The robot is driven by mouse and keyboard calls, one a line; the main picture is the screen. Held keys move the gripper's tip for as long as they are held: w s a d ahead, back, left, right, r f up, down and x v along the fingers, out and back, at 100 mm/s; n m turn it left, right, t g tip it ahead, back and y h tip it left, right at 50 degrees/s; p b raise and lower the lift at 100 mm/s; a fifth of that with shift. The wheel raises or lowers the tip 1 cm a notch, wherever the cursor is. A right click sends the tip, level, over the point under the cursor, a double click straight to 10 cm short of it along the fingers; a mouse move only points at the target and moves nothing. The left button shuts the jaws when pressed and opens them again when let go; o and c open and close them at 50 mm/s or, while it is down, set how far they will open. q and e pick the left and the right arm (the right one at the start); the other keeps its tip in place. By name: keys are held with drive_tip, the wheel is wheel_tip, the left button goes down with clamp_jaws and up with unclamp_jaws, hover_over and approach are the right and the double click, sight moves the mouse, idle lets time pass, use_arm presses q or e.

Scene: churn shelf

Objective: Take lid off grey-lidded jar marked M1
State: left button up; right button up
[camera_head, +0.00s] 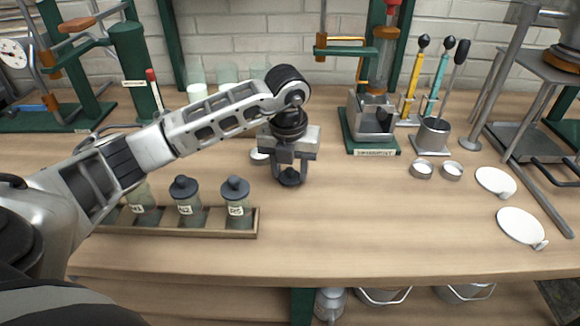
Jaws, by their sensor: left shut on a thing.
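My left gripper (290,174) hangs over the bench to the right of the jar rack, pointing down. It is shut on a small dark grey lid (290,179), held between its fingertips. Several labelled jars stand in a low wooden rack (248,231). The leftmost jar in clear view (143,212) has a label too small to read surely, and my left arm covers its top. The middle jar (189,214) and right jar (238,216) each wear a dark grey lid with a knob. My right gripper is out of view.
A green press (375,125) stands at the back centre. A metal cup (433,136) with tools, small metal dishes (421,169) and white round plates (520,225) lie on the right. The bench between the rack and the plates is clear.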

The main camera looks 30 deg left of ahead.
use_arm(q)
drive_tip(key=shift+f, duration=0.15)
drive_tip(key=o, duration=1.1)
